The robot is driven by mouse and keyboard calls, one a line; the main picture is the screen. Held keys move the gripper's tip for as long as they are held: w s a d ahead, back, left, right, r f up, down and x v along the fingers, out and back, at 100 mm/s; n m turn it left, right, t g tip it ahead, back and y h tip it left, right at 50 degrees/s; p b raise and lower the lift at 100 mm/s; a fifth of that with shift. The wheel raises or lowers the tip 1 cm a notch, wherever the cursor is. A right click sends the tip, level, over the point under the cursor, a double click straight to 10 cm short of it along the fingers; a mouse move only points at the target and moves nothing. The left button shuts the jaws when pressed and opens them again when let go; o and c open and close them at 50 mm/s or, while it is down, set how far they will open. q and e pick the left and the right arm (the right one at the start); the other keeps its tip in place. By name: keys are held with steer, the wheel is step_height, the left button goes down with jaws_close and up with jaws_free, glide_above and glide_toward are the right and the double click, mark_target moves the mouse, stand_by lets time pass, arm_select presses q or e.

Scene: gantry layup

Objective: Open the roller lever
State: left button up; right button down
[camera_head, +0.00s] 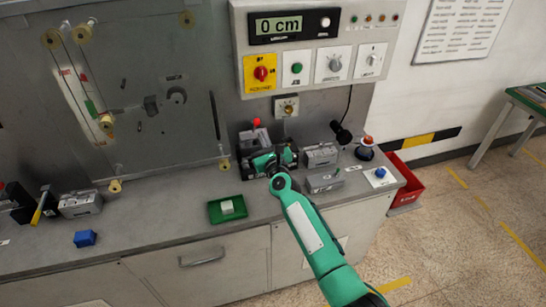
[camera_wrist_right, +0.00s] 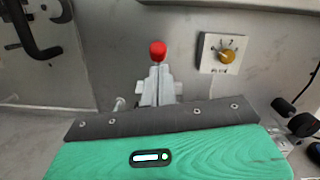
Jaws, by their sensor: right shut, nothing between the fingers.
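The roller lever's red knob (camera_head: 256,122) stands up at the back of the bench, above a grey block. In the right wrist view the red knob (camera_wrist_right: 158,49) tops an upright lever on a light grey bracket (camera_wrist_right: 157,88). My right gripper (camera_head: 272,161), green and dark, is shut and empty just in front of the lever. In the right wrist view the dark gripper edge covers the lever's lower part, so I cannot tell whether they touch. My left gripper is not in view.
A control panel (camera_head: 318,22) hangs on the wall above. A yellow rotary knob (camera_head: 288,108) is right of the lever. Grey blocks (camera_head: 321,154) and a black-and-red device (camera_head: 366,148) stand to the right.

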steer(key=p+v, duration=0.2)
steer(key=v, duration=0.9)
steer(key=s+d+f+n+g+h+b, duration=0.1)
steer(key=s+d+f+n+g, duration=0.35)
steer(key=f, duration=0.95)
steer(key=s+d+f+n+g+h+b, duration=0.15)
steer(key=s+f+n, duration=0.5)
steer(key=f, duration=0.65)
steer(key=s+d+f+n+g+h, duration=0.15)
steer(key=s+d+f+n, duration=0.4)
steer(key=f, duration=0.85)
steer(key=s+d+f+n+g+h+b, duration=0.1)
steer(key=s+d+f+n+g, duration=0.25)
steer(key=s+f, duration=0.55)
steer(key=s+d+f+n+g+b, duration=0.1)
steer(key=s+d+f+n+g, duration=0.2)
steer(key=s+f, duration=0.6)
steer(key=s+d+f+n+g, duration=0.1)
steer(key=s+d+f+n, duration=0.1)
steer(key=s, duration=0.6)
steer(key=s+d+f+n+g+h, duration=0.1)
steer(key=s+d+n, duration=0.3)
steer(key=s, duration=0.5)
steer(key=s+d+f+n+g+h+b, duration=0.1)
steer(key=s+d+f+n, duration=0.2)
steer(key=s, duration=0.6)
steer(key=shift+d+f, duration=0.2)
